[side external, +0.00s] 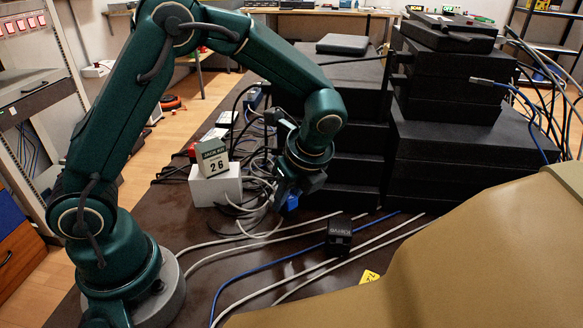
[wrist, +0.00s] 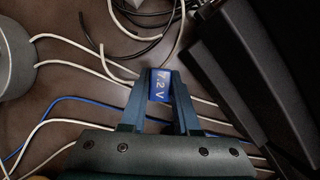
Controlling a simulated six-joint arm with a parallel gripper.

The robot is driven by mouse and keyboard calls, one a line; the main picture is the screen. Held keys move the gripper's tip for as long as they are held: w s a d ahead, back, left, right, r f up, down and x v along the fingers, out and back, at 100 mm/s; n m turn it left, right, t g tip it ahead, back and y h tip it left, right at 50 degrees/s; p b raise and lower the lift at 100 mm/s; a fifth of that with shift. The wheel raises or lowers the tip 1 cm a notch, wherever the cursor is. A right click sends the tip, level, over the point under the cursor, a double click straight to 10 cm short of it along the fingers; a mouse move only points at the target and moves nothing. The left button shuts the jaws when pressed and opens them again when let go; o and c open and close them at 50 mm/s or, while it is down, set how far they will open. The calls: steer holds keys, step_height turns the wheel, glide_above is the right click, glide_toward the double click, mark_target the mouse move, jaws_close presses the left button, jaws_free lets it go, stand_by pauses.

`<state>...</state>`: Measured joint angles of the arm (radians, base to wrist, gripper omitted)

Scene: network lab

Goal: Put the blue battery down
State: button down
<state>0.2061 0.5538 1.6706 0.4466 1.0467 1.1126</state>
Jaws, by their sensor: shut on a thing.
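The blue battery (wrist: 160,84) is a small blue block with "7.2 V" printed in white, seen in the wrist view between my fingers. My gripper (wrist: 159,86) is shut on it. In the side external view, my gripper (side external: 290,190) hangs low near the middle of the table, and the blue battery (side external: 292,202) shows as a small blue patch at its tips. The battery's lower face is hidden, and I cannot tell whether it touches the table.
A black block with lettering (side external: 339,236) sits on the brown table (side external: 200,226) among grey and blue cables. A calendar block (side external: 213,160) stands on a white box (side external: 216,186) at left. Stacked black equipment (side external: 450,140) fills the right. A tan shape (side external: 480,260) covers the front right.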

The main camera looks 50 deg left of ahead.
steer(key=shift+f, duration=1.25)
steer(key=shift+f, duration=0.15)
steer(key=c, duration=0.6)
jaws_free()
steer(key=shift+c, duration=0.2)
steer(key=v, duration=1.2)
steer(key=s+a+r+n+t+h, duration=0.1)
steer(key=s+n+t+h, duration=0.1)
steer(key=s+n, duration=0.4)
steer(key=s+a+r+n+t+h, duration=0.1)
steer(key=s+n, duration=0.5)
steer(key=n, duration=0.6)
steer(key=shift+s+r+t+h, duration=0.25)
steer(key=shift+r+t+h, duration=0.35)
steer(key=shift+t, duration=0.7)
